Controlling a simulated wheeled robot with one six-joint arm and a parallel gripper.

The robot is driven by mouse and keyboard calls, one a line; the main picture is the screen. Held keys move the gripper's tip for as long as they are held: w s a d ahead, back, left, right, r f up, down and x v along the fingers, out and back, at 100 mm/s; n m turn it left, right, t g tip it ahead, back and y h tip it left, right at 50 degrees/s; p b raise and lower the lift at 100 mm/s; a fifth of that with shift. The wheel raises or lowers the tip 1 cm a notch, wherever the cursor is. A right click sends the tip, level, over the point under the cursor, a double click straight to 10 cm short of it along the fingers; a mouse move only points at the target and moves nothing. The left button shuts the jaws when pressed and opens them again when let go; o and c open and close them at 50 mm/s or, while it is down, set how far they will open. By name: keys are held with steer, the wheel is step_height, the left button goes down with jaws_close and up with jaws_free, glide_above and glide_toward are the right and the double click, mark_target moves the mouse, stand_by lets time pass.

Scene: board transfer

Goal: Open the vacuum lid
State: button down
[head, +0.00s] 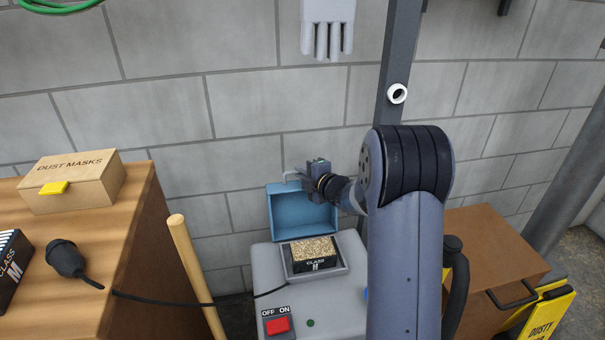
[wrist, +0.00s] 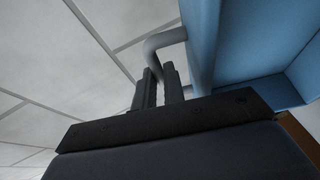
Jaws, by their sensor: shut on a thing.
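The vacuum (head: 340,310) is a grey box on the floor in front of the wall. Its blue lid (head: 302,218) stands raised at the back, its hollow inside facing the head camera. Below it, the open compartment shows a filter (head: 313,249) with a tan top and a "CLASS M" label. My gripper (head: 298,178) is at the lid's top edge. In the wrist view, the fingers (wrist: 160,88) are shut on the grey bent handle (wrist: 166,40) beside the blue lid (wrist: 245,50). The fingertips are small in the head view.
A red OFF/ON switch (head: 277,325) is on the vacuum's front. At left are a wooden bench with a dust mask box (head: 75,185), a black plug (head: 66,259) and a wooden pole (head: 195,270). A brown cabinet (head: 490,250) stands right; a grey post (head: 400,50) rises behind.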

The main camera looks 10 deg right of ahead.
steer(key=shift+s+f+b, duration=0.1)
steer(key=shift+f+b, duration=0.05)
steer(key=shift+b, duration=0.2)
steer(key=shift+s+t+b, duration=0.3)
steer(key=shift+s+b, duration=0.1)
steer(key=shift+b, duration=0.8)
steer(key=s+b, duration=0.1)
steer(key=b, duration=0.1)
steer(key=s+t+b, duration=0.1)
steer(key=b, duration=0.2)
steer(key=shift+s+r+n+y, duration=0.2)
steer(key=shift+r+n+y, duration=0.15)
steer(key=shift+n+y, duration=0.05)
steer(key=shift+s+r+t+b, duration=0.4)
steer(key=shift+s+b, duration=0.15)
steer(key=shift+b, duration=0.3)
steer(key=c, duration=1.8)
jaws_free()
steer(key=shift+o, duration=0.2)
steer(key=p+v, duration=0.2)
steer(key=v, duration=0.8)
steer(key=shift+s+d, duration=0.2)
steer(key=shift+s, duration=0.2)
